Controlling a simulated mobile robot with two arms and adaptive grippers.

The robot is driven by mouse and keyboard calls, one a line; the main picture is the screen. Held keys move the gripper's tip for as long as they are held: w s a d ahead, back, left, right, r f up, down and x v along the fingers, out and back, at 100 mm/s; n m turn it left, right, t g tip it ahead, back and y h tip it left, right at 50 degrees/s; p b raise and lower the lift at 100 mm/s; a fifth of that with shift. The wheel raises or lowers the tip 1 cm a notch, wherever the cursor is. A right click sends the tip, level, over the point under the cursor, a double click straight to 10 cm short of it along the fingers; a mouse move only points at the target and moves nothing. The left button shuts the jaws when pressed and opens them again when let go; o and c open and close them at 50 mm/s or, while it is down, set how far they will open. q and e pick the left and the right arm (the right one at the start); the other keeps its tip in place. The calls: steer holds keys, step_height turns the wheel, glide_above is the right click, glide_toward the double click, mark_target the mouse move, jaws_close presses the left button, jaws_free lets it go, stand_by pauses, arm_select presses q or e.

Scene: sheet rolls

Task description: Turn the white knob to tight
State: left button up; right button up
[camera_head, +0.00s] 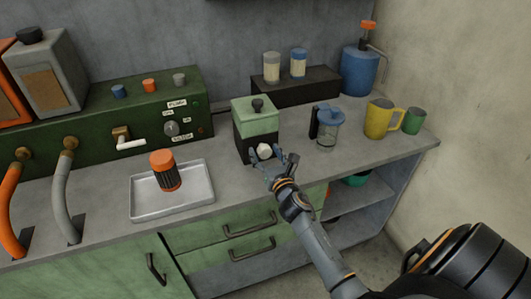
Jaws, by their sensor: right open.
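The white knob (264,150) sits low on the front of a small box (256,115) with a pale green top and a black base. The box stands on the grey counter. My right gripper (272,163) is open just in front of the knob, with its fingers to either side and pointing at it. I cannot tell whether the fingers touch the knob. No mark showing the knob's setting can be made out. A grey dial (171,129) with small white labels is on the green panel to the left. My left gripper is not in view.
An orange-topped jar (165,170) stands on a white tray (141,205) to the left. To the right are a glass press (326,132), a yellow jug (380,121) and a green mug (413,121). A dark stand (295,92) is behind. The counter between tray and box is clear.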

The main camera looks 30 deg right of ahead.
steer(key=c, duration=1.2)
steer(key=shift+o, duration=0.2)
